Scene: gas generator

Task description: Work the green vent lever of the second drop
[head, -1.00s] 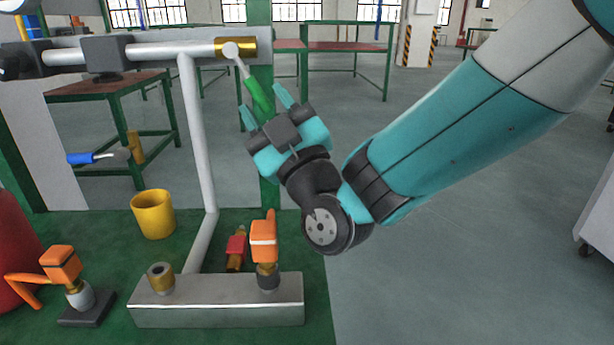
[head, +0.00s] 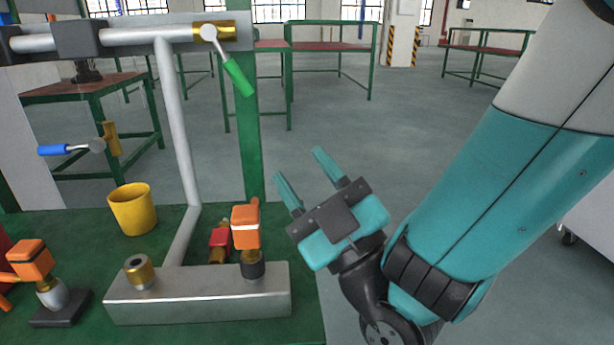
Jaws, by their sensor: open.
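The green vent lever (head: 239,78) hangs from a round silver hub beside the brass valve end (head: 213,32) of the upper pipe (head: 140,47). It points down and to the right. My gripper (head: 298,175) is open and empty, lower and to the right of the lever, clear of it. Its two teal fingers point up and left, with nothing between them. A blue-handled lever (head: 66,150) sits on a brass valve (head: 111,139) at the left.
An orange-topped fitting (head: 246,228) stands on a grey metal block (head: 200,299), with a red fitting (head: 219,243) behind. A yellow cup (head: 133,209) and another orange fitting (head: 30,259) stand left. A green post (head: 247,140) rises behind.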

